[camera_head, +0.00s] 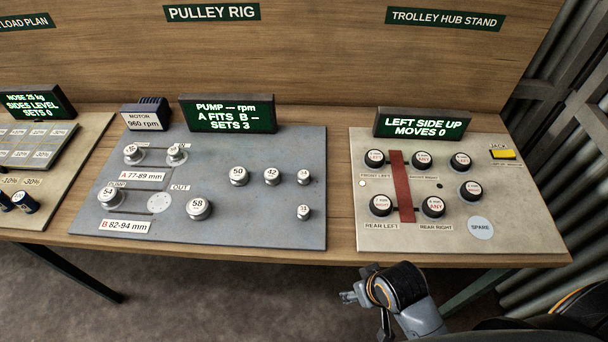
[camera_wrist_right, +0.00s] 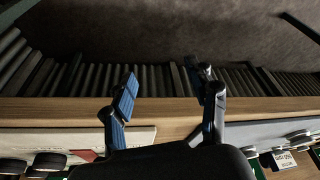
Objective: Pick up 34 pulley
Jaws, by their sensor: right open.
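The 34 pulley appears to be the small silver one (camera_head: 304,176) at the right end of the upper loose row on the grey pulley rig board (camera_head: 265,228); its number is small. A similar small pulley (camera_head: 303,212) sits below it. My right gripper (camera_head: 362,310) is in front of the bench edge, right of and nearer than the pulleys, apart from them. In the right wrist view its fingers (camera_wrist_right: 165,85) are spread and empty. My left gripper is not in view.
Pulleys marked 50 (camera_head: 239,176), 42 (camera_head: 272,176) and 58 (camera_head: 199,207) stand nearby. Other pulleys sit on the left posts. The trolley hub board (camera_head: 370,238) with several knobs lies to the right. A PUMP display (camera_head: 228,113) stands behind. The board's front right is clear.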

